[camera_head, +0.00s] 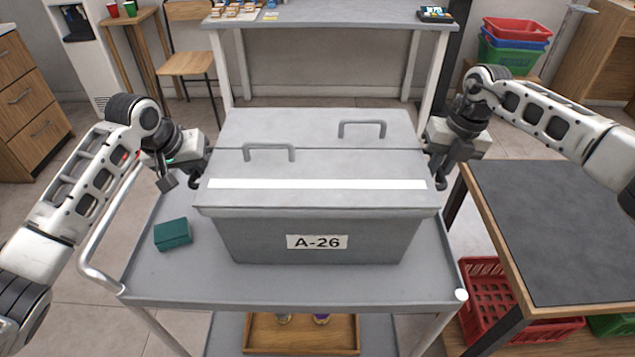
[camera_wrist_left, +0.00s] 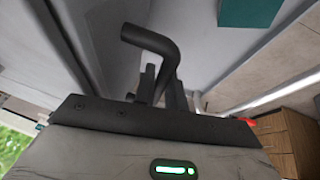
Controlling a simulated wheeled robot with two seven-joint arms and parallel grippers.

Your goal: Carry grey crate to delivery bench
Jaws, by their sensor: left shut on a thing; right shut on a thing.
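The grey crate (camera_head: 318,232) has a closed two-part lid and an "A-26" label. It is level over the top of a grey cart (camera_head: 290,290); I cannot tell whether its base touches the cart. My left gripper (camera_head: 193,178) is at its left side, and its fingers are shut around a dark bent side handle (camera_wrist_left: 150,40) in the left wrist view. My right gripper (camera_head: 437,172) is at the crate's right side, shut on the right handle, mostly hidden. Which surface is the delivery bench is not marked.
A teal box (camera_head: 173,234) lies on the cart left of the crate. A dark-topped table (camera_head: 565,225) stands close at right, a red crate (camera_head: 482,290) beneath. A grey-topped counter (camera_head: 340,14) stands behind, with small items. A wooden chair (camera_head: 188,62) is at back left.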

